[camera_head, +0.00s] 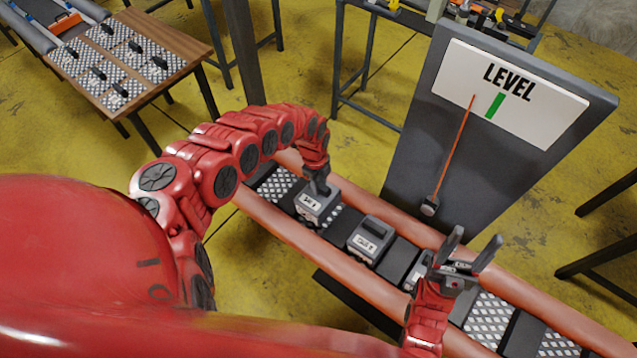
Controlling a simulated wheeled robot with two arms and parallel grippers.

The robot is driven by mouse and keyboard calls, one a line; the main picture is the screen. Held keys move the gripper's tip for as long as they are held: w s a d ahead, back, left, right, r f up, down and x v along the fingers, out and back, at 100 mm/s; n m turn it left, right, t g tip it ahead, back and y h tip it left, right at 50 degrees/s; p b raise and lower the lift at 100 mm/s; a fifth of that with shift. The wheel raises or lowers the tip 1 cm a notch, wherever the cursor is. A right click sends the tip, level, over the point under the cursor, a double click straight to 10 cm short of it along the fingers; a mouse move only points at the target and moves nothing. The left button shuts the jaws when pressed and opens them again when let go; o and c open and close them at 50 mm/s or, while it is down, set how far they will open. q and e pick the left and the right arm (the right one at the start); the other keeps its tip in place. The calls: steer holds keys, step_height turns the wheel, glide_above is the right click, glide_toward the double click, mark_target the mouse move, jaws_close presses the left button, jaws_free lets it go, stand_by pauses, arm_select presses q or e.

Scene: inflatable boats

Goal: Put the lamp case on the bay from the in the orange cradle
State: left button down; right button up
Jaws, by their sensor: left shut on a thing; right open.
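My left gripper (320,186) is shut on the handle of a grey case (316,206) with a white label. That case is at the left end of a row in a red inflatable boat (345,284); I cannot tell whether it is lifted. A second grey case (370,240) with a dark handle sits in the middle of the boat. A third grey case (416,268) is partly hidden by my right gripper (472,243), which is open and empty. The labels are too small to read surely, so I cannot tell which is the lamp case.
A grey board (470,150) marked LEVEL stands behind the boat; its orange needle (455,150) points left of the green mark. Bare patterned bays (488,317) lie right of my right gripper. A wooden table (135,60) with several black handles is at the back left.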

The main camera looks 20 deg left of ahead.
arm_select(q)
steer(key=shift+d+f+b, duration=0.15)
steer(key=shift+f+b, duration=0.65)
steer(key=shift+f, duration=0.35)
steer(key=shift+d+f+b, duration=0.1)
steer(key=shift+f+b, duration=0.7)
steer(key=shift+f, duration=0.3)
steer(key=c, duration=0.6)
jaws_free()
